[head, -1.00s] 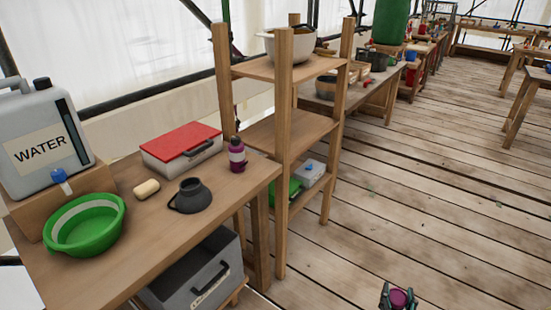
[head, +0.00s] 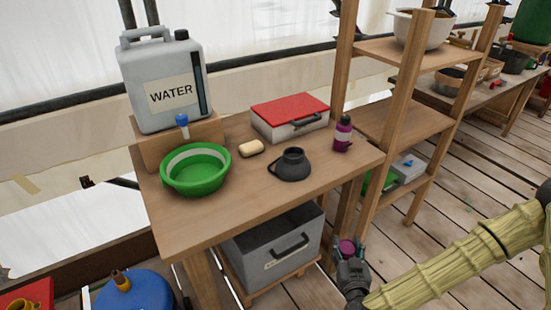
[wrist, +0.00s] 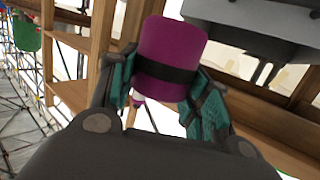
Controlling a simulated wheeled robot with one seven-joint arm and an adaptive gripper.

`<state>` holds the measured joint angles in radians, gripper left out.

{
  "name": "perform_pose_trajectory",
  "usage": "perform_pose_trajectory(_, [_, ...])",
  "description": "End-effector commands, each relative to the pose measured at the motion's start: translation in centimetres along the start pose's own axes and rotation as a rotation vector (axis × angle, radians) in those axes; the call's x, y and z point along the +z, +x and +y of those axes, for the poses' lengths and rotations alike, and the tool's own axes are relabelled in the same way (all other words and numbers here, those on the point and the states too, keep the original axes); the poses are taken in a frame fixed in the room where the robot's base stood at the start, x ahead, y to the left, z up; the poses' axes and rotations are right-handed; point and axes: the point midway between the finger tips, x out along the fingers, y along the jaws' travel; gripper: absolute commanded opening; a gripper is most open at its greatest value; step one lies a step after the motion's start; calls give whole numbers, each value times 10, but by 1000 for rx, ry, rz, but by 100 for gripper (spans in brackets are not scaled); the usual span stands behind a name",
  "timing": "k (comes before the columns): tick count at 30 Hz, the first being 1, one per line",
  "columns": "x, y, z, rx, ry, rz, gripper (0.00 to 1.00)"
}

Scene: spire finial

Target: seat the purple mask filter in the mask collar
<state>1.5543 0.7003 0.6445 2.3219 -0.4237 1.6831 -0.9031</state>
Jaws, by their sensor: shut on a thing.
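My gripper (head: 350,262) is at the lower right of the head view, in front of the table's right end and below the level of its top. It is shut on the purple mask filter (wrist: 172,50), a purple cylinder with a dark band, held between teal finger pads in the wrist view. The filter's purple end (head: 346,248) also shows in the head view. The mask collar appears to be the dark grey round piece (head: 291,166) with an open neck and a side loop, standing on the table. The filter is apart from it.
The table (head: 230,222) also bears a green basin (head: 195,184), a soap bar (head: 250,148), a red-lidded box (head: 290,131), a purple bottle (head: 343,134) and a water jug (head: 165,60). A grey crate (head: 262,248) sits beneath. A wooden shelf (head: 400,80) stands right.

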Motion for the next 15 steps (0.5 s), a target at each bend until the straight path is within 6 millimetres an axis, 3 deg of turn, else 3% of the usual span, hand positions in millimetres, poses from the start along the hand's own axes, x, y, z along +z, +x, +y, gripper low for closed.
perform_pose_trajectory(15, [-97, 26, -60, -143, -32, 6, 24])
